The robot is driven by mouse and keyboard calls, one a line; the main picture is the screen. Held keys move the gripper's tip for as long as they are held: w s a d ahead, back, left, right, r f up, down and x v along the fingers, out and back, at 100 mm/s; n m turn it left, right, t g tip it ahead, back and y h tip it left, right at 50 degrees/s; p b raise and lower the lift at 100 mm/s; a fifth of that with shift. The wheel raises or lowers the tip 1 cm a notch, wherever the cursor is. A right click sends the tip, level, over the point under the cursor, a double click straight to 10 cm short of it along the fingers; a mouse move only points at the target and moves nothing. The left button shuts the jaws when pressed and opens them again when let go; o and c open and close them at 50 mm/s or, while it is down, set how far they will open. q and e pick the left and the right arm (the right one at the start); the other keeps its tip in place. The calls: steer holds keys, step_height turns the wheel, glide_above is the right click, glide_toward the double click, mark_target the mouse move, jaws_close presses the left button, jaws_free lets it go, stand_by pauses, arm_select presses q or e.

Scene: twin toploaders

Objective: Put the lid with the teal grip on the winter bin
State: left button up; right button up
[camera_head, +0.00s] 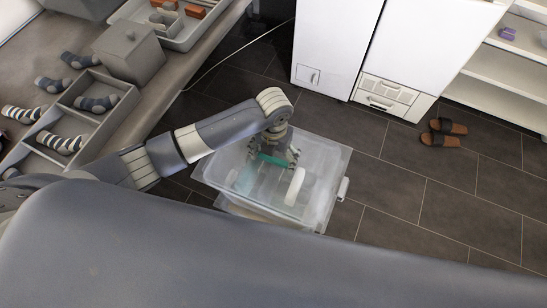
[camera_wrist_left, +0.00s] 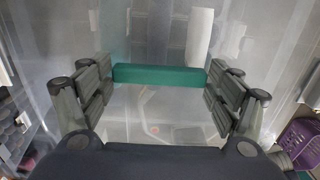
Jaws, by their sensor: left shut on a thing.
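My left gripper (camera_head: 274,158) reaches down over a translucent bin (camera_head: 333,172) on the floor. It is shut on the teal grip (camera_wrist_left: 160,75), with a finger pad at each end of the bar. The teal grip also shows in the head view (camera_head: 272,160). The lid around it is clear, so its edges are hard to tell from the bin's rim; I cannot tell whether they touch or how well they line up. An upright white piece (camera_head: 294,187) shows to the right of the grip. No winter label is readable. My right gripper is out of view.
A counter (camera_head: 120,140) with socks in a divided tray (camera_head: 131,97) and a grey box (camera_head: 130,50) is at the left. White cabinets (camera_head: 337,45) stand behind. Brown sandals (camera_head: 443,132) lie on the open floor to the right. A purple basket (camera_wrist_left: 300,140) shows in the wrist view.

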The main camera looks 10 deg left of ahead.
mark_target(273, 160)
arm_select(q)
steer(key=shift+w+a+f, duration=0.1)
steer(key=shift+w+f, duration=0.1)
steer(key=shift+f, duration=0.7)
steer(key=shift+w+f, duration=0.2)
steer(key=shift+f, duration=0.65)
steer(key=shift+f, duration=0.1)
steer(key=shift+f, duration=0.15)
steer(key=o, duration=1.1)
step_height(273, 160, up, 12)
steer(key=shift+r+p, duration=0.25)
steer(key=shift+p, duration=0.05)
